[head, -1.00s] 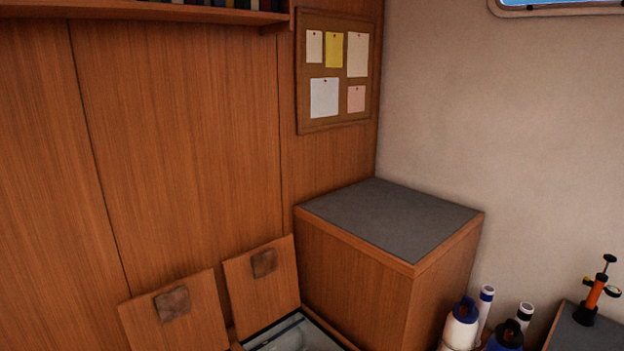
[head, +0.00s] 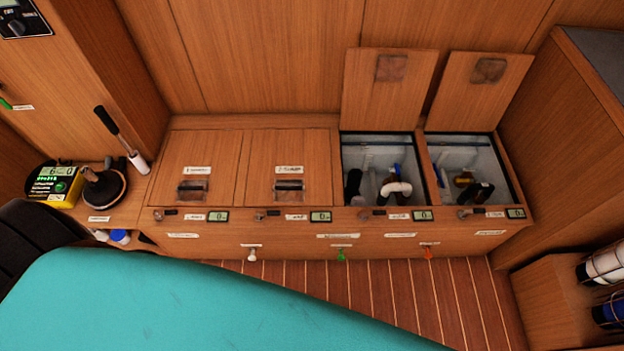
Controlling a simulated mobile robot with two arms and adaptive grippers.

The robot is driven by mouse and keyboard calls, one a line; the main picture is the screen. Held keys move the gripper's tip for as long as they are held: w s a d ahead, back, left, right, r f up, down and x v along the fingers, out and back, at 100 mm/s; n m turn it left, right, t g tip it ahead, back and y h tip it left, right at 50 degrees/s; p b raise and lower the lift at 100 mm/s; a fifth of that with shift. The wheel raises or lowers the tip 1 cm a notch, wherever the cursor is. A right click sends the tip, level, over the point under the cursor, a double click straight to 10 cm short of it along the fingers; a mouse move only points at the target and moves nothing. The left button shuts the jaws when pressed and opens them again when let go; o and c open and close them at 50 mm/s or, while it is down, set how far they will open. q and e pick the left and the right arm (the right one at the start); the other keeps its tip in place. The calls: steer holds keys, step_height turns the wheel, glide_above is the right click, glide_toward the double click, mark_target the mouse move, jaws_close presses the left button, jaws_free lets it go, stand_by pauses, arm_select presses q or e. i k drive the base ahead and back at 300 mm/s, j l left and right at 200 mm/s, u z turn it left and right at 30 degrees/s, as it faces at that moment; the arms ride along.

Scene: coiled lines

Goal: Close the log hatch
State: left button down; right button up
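A wooden bench (head: 330,238) along the wall has several hatches in a row. The two left hatches, the far left one (head: 195,152) and the one beside it (head: 292,152), are shut. The two right hatches are open, their lids tilted up against the wall: the left open lid (head: 385,102) and the right open lid (head: 482,102). Pipe fittings show in the wells below. The small hatch labels are too small to read, so I cannot tell which hatch is the log hatch. Neither of my grippers is in view.
A teal surface (head: 200,310) fills the foreground before the bench. A yellow-black meter (head: 53,185) and a plunger-like tool (head: 103,187) are at left. A wooden cabinet (head: 575,120) borders the right. Striped floor (head: 440,295) is clear between.

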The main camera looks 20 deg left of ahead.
mark_target(384, 88)
steer(key=j+u, duration=0.1)
steer(key=u, duration=0.15)
steer(key=i+u, duration=0.15)
steer(key=u, duration=0.35)
steer(key=i+l+u, duration=0.1)
steer(key=u, duration=0.35)
steer(key=i+l+u, duration=0.1)
steer(key=u, duration=0.4)
steer(key=l, duration=0.1)
